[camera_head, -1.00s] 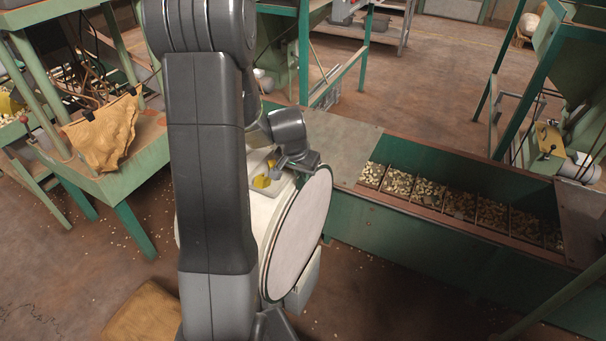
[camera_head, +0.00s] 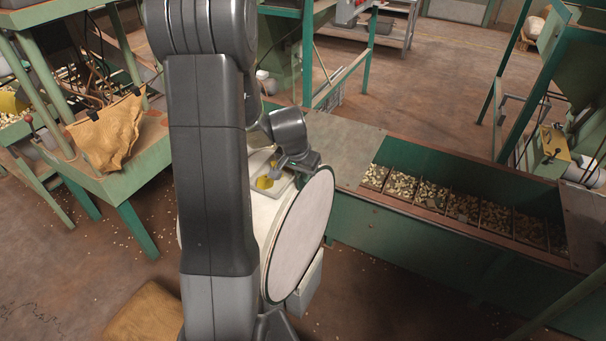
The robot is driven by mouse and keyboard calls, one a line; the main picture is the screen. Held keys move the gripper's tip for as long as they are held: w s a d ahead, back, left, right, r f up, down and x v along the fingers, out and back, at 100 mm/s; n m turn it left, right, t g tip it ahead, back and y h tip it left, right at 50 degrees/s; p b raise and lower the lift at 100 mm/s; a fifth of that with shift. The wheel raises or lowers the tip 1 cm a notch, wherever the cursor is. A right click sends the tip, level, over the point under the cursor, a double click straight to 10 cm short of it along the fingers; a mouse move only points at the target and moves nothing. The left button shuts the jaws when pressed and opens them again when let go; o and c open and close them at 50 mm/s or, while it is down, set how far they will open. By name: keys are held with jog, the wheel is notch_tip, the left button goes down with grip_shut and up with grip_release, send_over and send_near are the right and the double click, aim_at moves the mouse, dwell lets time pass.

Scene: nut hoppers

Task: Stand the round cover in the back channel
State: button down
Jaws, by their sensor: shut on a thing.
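The round cover (camera_head: 302,236) is a large pale disc with a dark green rim, standing on edge with its face turned to the right. My gripper (camera_head: 307,164) is shut on its upper rim, at the end of my dark grey arm. The fingertips are small here and partly hidden by the gripper body. A long green trough (camera_head: 420,245) stands to the right of the cover and holds a row of nuts split by thin dividers (camera_head: 480,208). I cannot tell which part of it is the back channel.
A flat metal plate (camera_head: 340,147) covers the trough's left end. Another plate (camera_head: 588,225) lies at its right end. A green machine table (camera_head: 130,180) with a tan sack (camera_head: 117,133) stands at the left. A brown sack (camera_head: 146,315) lies on the floor, front left. Floor behind the trough is open.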

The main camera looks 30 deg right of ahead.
jog(key=shift+w, duration=0.1)
jog(key=c, duration=1.5)
grip_release()
jog(key=shift+a, duration=0.1)
jog(key=p+v, duration=0.1)
jog(key=v, duration=1.2)
jog(key=shift+a+r, duration=0.15)
jog(key=shift+r, duration=0.2)
jog(key=shift+f, duration=0.1)
jog(key=b+x, duration=0.1)
jog(key=x, duration=1.2)
jog(key=shift+d+f, duration=0.2)
jog(key=shift+f, duration=0.1)
jog(key=shift+d, duration=0.1)
